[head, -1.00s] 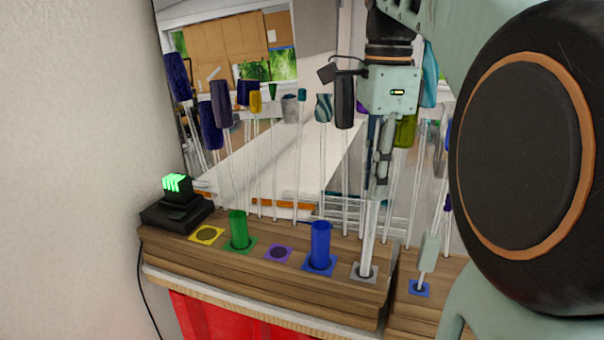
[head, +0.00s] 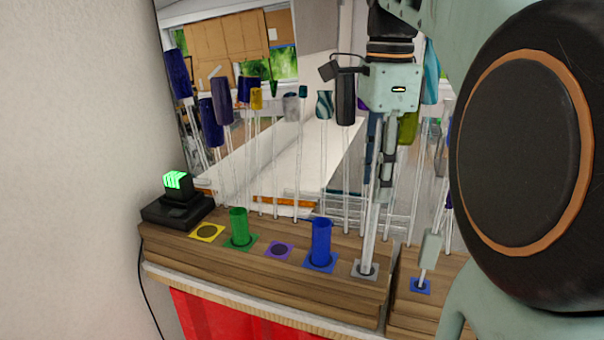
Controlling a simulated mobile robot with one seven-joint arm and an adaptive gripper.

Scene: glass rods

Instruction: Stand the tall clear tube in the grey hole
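The tall clear tube (head: 371,232) stands nearly upright, with its lower end in the hole of the grey square (head: 356,269) on the wooden block. My gripper (head: 379,180) points down around the tube's upper part. The tube's top is hard to make out against my gripper's body.
A green tube (head: 239,228) and a blue tube (head: 320,243) stand in the same block. The yellow (head: 194,238) and purple (head: 268,256) squares have empty holes. A thin rod with a pale block (head: 430,248) stands at right. Several coloured-topped rods rise behind.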

